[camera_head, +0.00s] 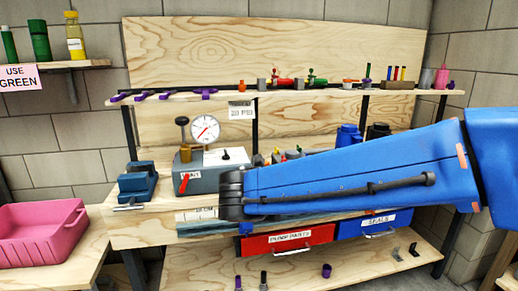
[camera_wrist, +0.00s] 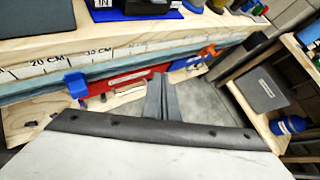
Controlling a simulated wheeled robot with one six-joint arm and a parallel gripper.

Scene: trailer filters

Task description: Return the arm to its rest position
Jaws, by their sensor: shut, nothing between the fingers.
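My blue arm (camera_head: 350,172) reaches in from the right in the head view, across the front of the workbench (camera_head: 150,228). Its dark wrist end is in front of the bench edge, and my gripper cannot be made out there. In the wrist view my gripper (camera_wrist: 163,95) is shut and empty, its grey fingers together. It points out past the bench front, with the red drawer (camera_wrist: 128,84) behind it to the left. Nothing is held.
The red drawer and the blue drawer (camera_head: 374,224) sit under the bench top, close to my arm. A grey gauge unit (camera_head: 212,175) and a blue vise (camera_head: 138,182) stand on top. A pink bin (camera_head: 40,235) is at left. A dark case (camera_wrist: 268,88) lies at right.

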